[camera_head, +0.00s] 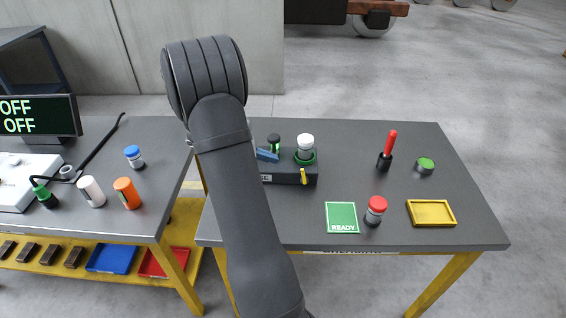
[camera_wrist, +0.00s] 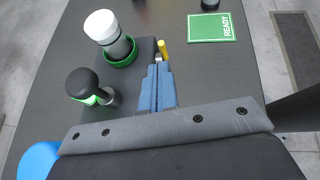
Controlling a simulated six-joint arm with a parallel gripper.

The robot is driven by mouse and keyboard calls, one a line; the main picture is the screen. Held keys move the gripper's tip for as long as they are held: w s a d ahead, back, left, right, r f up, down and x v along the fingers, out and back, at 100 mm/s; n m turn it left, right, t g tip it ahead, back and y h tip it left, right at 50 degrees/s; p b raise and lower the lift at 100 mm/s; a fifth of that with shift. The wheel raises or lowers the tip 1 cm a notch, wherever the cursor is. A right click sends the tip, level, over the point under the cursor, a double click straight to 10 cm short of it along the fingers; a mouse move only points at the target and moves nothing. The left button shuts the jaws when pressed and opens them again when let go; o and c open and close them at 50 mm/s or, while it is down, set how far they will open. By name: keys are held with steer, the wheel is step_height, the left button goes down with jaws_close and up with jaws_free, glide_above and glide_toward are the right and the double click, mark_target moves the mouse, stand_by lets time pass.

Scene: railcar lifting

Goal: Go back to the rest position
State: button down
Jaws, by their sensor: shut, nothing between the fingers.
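My gripper (camera_wrist: 158,88) has its two blue fingers together with nothing between them. In the head view my gripper (camera_head: 267,155) shows only in part, beside my arm, over the black fixture (camera_head: 290,172). In the wrist view the fingertips are close to the fixture's yellow lever (camera_wrist: 163,50); I cannot tell whether they touch. A white-capped vial (camera_wrist: 112,38) stands in a green ring on the fixture. My arm hides the left part of the fixture in the head view.
On the right table stand a green READY card (camera_head: 342,217), a red-capped jar (camera_head: 375,211), a yellow tray (camera_head: 431,213), a red-handled tool (camera_head: 388,150) and a green-topped tin (camera_head: 425,166). The left table holds several bottles and an OFF display (camera_head: 38,115).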

steer(key=shift+v, duration=0.8)
steer(key=x, duration=0.9)
steer(key=shift+f, duration=0.25)
steer(key=shift+s+a, duration=0.15)
